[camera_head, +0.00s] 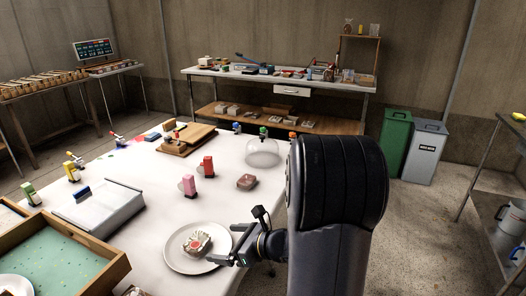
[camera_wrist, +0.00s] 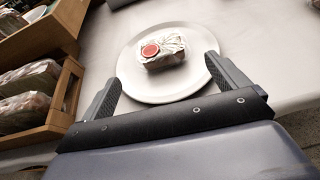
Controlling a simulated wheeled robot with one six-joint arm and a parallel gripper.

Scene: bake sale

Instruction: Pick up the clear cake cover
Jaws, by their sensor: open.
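My gripper (camera_head: 226,243) is open and empty, low at the right edge of a white plate. In the wrist view its two fingers (camera_wrist: 166,92) reach over the near side of the plate. The gripper is well apart from the cover, which stands farther back on the table.
The plate (camera_head: 173,262) holds a wrapped item with a red round seal (camera_wrist: 150,50). Wooden boards (camera_head: 187,139) lie left of the cover. A wooden tray (camera_head: 118,268) is at front left.

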